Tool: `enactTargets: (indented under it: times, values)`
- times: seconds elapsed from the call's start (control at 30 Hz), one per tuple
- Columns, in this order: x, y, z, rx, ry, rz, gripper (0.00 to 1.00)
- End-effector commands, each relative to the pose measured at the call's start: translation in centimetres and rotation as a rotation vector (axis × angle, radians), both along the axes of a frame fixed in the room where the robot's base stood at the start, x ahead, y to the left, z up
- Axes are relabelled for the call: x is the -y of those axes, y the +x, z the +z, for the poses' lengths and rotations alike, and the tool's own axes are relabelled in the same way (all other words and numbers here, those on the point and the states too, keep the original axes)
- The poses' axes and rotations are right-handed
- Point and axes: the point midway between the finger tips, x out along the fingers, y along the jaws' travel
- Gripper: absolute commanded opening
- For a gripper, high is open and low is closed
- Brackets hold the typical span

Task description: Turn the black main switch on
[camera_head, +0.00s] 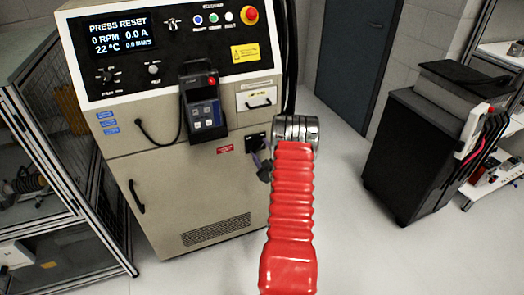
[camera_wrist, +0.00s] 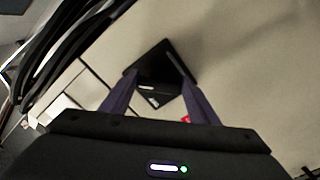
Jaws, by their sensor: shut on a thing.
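The black main switch (camera_head: 252,138) is on the front of the beige cabinet, below the small drawer and right of the hanging pendant. It also shows in the wrist view (camera_wrist: 156,68) as a dark square piece on the beige panel. My gripper (camera_head: 262,157) is at the switch, partly hidden behind my red arm sleeve. In the wrist view, its two purple fingers (camera_wrist: 160,80) reach to either side of the switch and are shut on it. The exact angle of the switch handle is too dark to tell.
The cabinet display (camera_head: 122,33) reads "PRESS RESET", 0 RPM, 0.0 A. A red emergency button (camera_head: 249,15) sits at the panel's top right. The pendant (camera_head: 203,108) hangs left of my gripper. A black cart (camera_head: 415,150) stands right, with clear floor between.

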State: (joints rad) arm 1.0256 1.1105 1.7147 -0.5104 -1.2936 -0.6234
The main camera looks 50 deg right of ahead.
Motion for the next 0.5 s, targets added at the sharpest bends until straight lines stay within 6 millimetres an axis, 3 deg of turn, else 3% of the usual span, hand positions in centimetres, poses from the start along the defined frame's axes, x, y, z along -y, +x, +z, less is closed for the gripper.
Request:
enactTargets:
  times: [0.03,0.37,0.4,0.5]
  values:
    - [-0.14,-0.29,-0.67,-0.006,0.015,-0.003,0.32]
    - [-0.16,-0.25,-0.66,-0.005,0.017,-0.002,0.32]
    - [-0.16,-0.25,-0.66,-0.005,0.017,-0.002,0.56]
    - [-0.14,-0.2,-0.57,-0.004,0.015,-0.001,0.63]
